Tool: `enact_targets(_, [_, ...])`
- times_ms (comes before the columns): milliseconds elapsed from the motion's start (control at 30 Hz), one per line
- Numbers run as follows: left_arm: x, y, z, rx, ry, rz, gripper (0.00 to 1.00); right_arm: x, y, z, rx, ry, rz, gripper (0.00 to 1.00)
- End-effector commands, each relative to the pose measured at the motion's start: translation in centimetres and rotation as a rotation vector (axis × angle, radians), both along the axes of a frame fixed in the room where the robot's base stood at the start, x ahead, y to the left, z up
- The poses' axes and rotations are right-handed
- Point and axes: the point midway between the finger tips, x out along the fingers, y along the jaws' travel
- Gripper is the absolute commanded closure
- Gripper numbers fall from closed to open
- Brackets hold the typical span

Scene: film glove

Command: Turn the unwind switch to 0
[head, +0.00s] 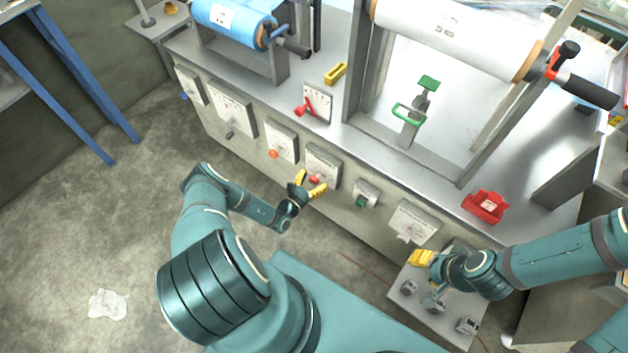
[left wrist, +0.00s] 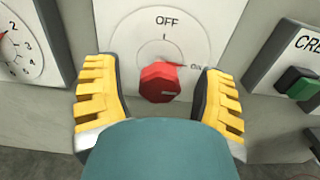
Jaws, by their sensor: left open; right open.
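A red faceted knob (left wrist: 160,82) sits on a pale round dial plate (left wrist: 165,35) marked OFF at the top, with more marks below and to its right. A short white line on the knob points to the right. No unwind label is readable. My left gripper (head: 310,186) is open, its yellow fingers on either side of the knob in the left wrist view, with gaps showing. In the head view this knob (head: 314,180) is on a front panel of the machine.
Neighbouring panels carry an orange knob (head: 273,154), a dark handle (head: 229,134) and a green button (head: 361,201). A red holder (head: 485,206) lies at the right.

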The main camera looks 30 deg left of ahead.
Motion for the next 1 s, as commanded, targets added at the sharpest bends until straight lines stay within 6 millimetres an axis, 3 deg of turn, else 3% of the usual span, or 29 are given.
enact_targets(300, [0.24,-0.02,0.02,-0.001,0.0,0.0,0.3,0.03,-0.01,-0.02,0.0,-0.001,0.0,0.53])
enact_targets(367, [0.23,-0.03,0.02,-0.001,0.0,0.0,0.46,0.03,-0.01,-0.02,0.0,-0.001,0.0,0.53])
enact_targets(500, [0.22,-0.03,0.01,0.0,0.0,0.0,0.95,0.03,0.0,-0.03,0.0,-0.001,0.0,0.53])
enact_targets(1000, [0.28,0.01,-0.01,-0.033,0.002,0.0,0.98,0.06,0.0,-0.36,0.0,-0.001,0.0,0.53])
